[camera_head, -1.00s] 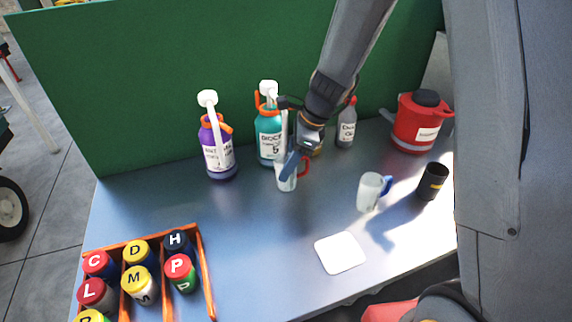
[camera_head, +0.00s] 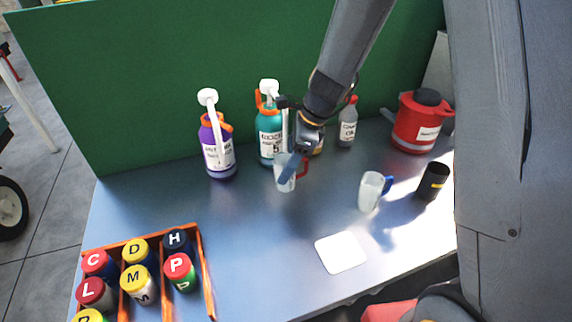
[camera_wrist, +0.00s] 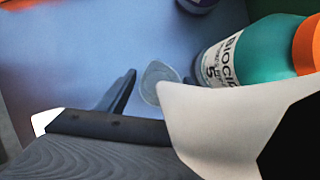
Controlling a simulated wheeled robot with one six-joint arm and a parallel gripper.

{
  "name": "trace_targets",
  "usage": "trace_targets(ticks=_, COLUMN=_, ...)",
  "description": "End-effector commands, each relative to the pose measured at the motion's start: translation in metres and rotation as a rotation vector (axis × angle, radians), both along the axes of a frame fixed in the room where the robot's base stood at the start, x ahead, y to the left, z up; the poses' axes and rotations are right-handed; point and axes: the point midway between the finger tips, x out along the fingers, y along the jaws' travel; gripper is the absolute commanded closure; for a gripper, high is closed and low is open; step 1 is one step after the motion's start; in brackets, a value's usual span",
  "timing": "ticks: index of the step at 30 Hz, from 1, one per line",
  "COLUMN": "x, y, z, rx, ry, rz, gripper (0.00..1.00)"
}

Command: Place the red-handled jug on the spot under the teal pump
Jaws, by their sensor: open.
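The clear jug with a red handle (camera_head: 283,181) is in front of the teal pump bottle (camera_head: 270,140) in the head view, close to its base. The spot under the pump cannot be made out there. My gripper (camera_head: 293,167) is open and overlaps the jug's upper part beside the red handle; I cannot tell if they touch. In the wrist view the teal bottle (camera_wrist: 255,50) is at the right. A dark finger (camera_wrist: 122,92) points at a pale rounded shape (camera_wrist: 160,76), perhaps the jug's rim. A large white shape hides the lower right.
A purple pump bottle (camera_head: 217,155) stands left of the teal one. A jug with a blue handle (camera_head: 371,192), a black mug (camera_head: 432,182) and a red can (camera_head: 412,128) stand to the right. A white square pad (camera_head: 341,252) and an orange-edged crate of jars (camera_head: 206,275) are in front.

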Motion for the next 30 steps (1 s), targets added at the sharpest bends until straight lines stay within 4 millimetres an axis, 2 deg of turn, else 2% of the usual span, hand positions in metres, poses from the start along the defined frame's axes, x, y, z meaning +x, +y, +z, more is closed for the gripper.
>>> trace_targets(ticks=5, x=0.001, y=-0.010, z=0.021, rx=0.000, ry=-0.005, rz=-0.002, gripper=0.40)
trace_targets(ticks=15, x=-0.002, y=-0.034, z=0.081, rx=0.000, ry=-0.006, rz=-0.002, gripper=0.40)
trace_targets(ticks=19, x=-0.003, y=-0.041, z=0.097, rx=0.001, ry=-0.004, rz=-0.002, gripper=0.40)
trace_targets(ticks=23, x=-0.005, y=-0.044, z=0.106, rx=-0.001, ry=-0.002, rz=0.000, gripper=0.40)
trace_targets(ticks=26, x=-0.011, y=-0.050, z=0.105, rx=-0.020, ry=-0.020, rz=0.047, gripper=0.40)
trace_targets(ticks=30, x=-0.037, y=-0.070, z=0.091, rx=-0.109, ry=-0.106, rz=0.281, gripper=0.40)
